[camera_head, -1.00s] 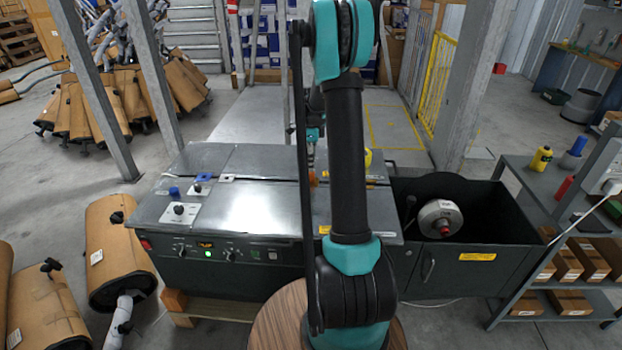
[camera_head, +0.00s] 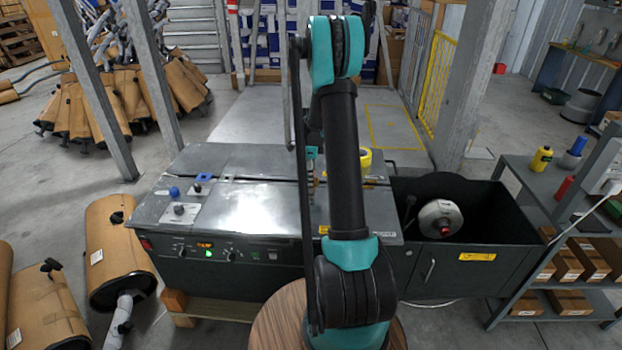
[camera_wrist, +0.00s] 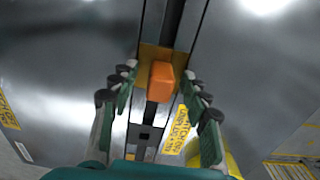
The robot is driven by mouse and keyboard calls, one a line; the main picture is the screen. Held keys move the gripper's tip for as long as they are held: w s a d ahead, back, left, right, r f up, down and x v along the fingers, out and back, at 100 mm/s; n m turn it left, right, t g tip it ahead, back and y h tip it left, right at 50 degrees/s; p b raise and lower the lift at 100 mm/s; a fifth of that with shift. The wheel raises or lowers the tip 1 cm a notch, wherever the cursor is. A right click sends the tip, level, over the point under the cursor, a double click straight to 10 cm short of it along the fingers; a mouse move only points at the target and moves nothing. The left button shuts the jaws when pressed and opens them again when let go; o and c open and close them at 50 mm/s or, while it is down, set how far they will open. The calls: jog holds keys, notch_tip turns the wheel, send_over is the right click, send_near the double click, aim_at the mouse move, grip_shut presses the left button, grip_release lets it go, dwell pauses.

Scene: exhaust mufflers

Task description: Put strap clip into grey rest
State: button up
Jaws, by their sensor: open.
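In the wrist view an orange block (camera_wrist: 161,82), which may be the strap clip, sits on a yellow-brown plate over the dark slot of the machine top. My gripper (camera_wrist: 160,76) is open, with one finger on each side of the block. A gap shows between the block and each finger. In the head view my gripper (camera_head: 312,158) is over the machine top, mostly hidden behind my arm. I cannot tell which part is the grey rest; a light grey plate (camera_head: 188,209) with a black knob lies at the machine's left.
The metal machine top (camera_head: 250,203) is largely bare. A blue knob (camera_head: 174,191), a blue square (camera_head: 204,177) and a yellow roll (camera_head: 365,158) are on it. A dark bin (camera_head: 490,220) with a reel (camera_head: 440,218) adjoins on the right, then a shelf (camera_head: 540,185).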

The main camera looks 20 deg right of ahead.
jog(key=shift+f, duration=0.1)
grip_shut()
dwell(0.4)
notch_tip(320, 180, up, 20)
dwell(0.6)
